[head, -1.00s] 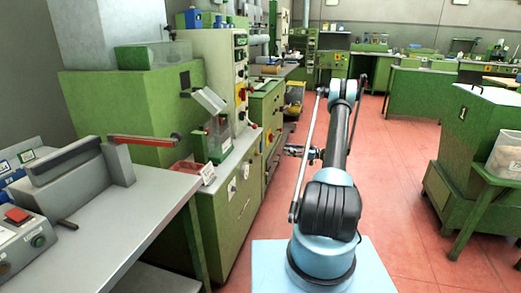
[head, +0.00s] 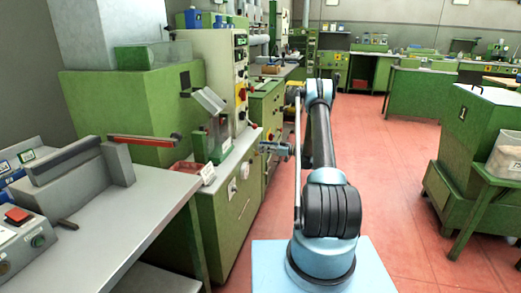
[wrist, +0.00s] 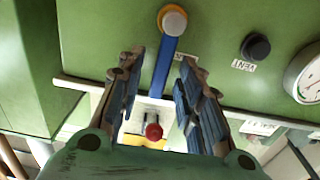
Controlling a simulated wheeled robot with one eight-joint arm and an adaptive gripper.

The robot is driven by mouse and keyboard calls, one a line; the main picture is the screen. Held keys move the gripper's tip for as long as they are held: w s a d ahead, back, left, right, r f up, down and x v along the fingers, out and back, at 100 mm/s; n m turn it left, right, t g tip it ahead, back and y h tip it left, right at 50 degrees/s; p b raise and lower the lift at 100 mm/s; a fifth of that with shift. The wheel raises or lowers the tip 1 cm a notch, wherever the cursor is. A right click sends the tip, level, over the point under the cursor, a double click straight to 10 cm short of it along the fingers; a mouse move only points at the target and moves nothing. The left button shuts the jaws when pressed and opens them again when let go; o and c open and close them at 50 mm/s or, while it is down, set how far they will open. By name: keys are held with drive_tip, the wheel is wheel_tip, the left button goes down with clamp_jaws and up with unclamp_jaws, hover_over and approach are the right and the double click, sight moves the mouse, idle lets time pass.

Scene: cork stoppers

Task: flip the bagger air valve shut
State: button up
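The air valve shows in the wrist view as a blue lever (wrist: 165,65) on a round orange and pale pivot (wrist: 172,20), set on a green machine panel. The lever runs from the pivot down the picture, between my fingers as seen there. My gripper (wrist: 160,75) is open, with a finger on each side of the lever and nothing held. I cannot tell how far the fingertips are from the panel. In the head view my gripper (head: 268,147) is small, beside the green machine (head: 225,215); the lever cannot be made out there.
A black knob (wrist: 256,47) with a small label and a round gauge (wrist: 306,75) sit right of the lever. A red knob (wrist: 153,131) shows lower, between the fingers. A grey bench (head: 110,210) stands at left.

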drive_tip(key=shift+x, duration=1.1)
clamp_jaws()
